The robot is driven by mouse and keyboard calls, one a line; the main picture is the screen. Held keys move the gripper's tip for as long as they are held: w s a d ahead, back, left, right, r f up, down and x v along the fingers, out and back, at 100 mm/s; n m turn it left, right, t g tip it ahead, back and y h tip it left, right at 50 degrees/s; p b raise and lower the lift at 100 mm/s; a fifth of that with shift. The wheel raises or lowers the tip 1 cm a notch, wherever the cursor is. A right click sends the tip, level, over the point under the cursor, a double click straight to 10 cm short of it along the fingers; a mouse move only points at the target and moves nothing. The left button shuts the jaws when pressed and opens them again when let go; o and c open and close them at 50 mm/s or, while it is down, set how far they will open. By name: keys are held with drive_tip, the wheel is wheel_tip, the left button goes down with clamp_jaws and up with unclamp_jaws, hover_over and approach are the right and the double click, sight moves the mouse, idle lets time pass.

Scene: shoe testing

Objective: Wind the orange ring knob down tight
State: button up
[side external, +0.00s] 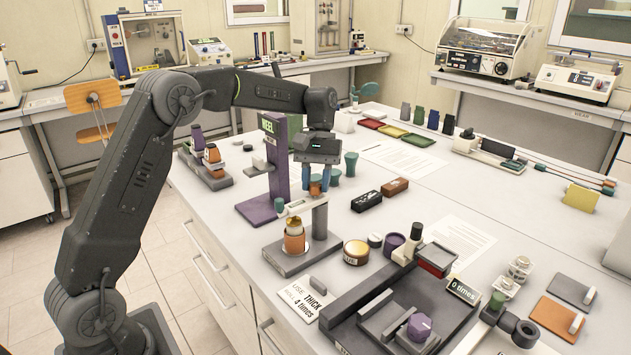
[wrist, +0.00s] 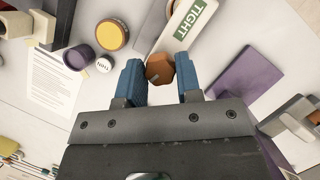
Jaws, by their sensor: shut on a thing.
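The orange ring knob (wrist: 159,69) is a small faceted piece with a pale line on its face. In the wrist view it sits between my two blue fingertips. My gripper (side external: 317,183) points down with its fingers on either side of the knob, which shows as an orange patch (side external: 315,188) in the side view. My gripper (wrist: 160,80) is shut on the knob. A pale plate with a green TIGHT label (wrist: 194,22) lies close to it. A grey post (side external: 320,221) stands just below the gripper. The knob's underside and thread are hidden.
A purple HEEL stand (side external: 277,165) is close behind left. A grey base (side external: 270,256) carries an orange cylinder with a gold top (side external: 294,238). A yellow-topped jar (side external: 356,253) and a purple cup (side external: 393,243) are to the right. Dark and brown blocks (side external: 367,201) lie right of the gripper.

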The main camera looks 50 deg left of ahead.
drive_tip(key=m+y, duration=0.1)
drive_tip(key=m, duration=0.2)
drive_tip(key=m+y, duration=0.1)
drive_tip(key=m, duration=0.3)
drive_tip(key=shift+w+d+g+y, duration=0.1)
drive_tip(key=shift+d+g+y, duration=0.1)
drive_tip(key=shift+g+y, duration=0.2)
drive_tip(key=m+y, duration=0.1)
drive_tip(key=m, duration=0.2)
drive_tip(key=m+y, duration=0.1)
drive_tip(key=m, duration=0.3)
drive_tip(key=shift+d+t, duration=0.1)
drive_tip(key=shift+t, duration=0.2)
drive_tip(key=shift+y, duration=0.3)
drive_tip(key=o, duration=0.9)
drive_tip(key=shift+o, duration=0.2)
drive_tip(key=v, duration=0.6)
drive_tip(key=shift+w+r, duration=0.1)
drive_tip(key=shift+r, duration=0.2)
drive_tip(key=shift+w+d+r, duration=0.1)
drive_tip(key=shift+d+r, duration=0.05)
drive_tip(key=shift+r, duration=0.3)
drive_tip(key=shift+r, duration=0.1)
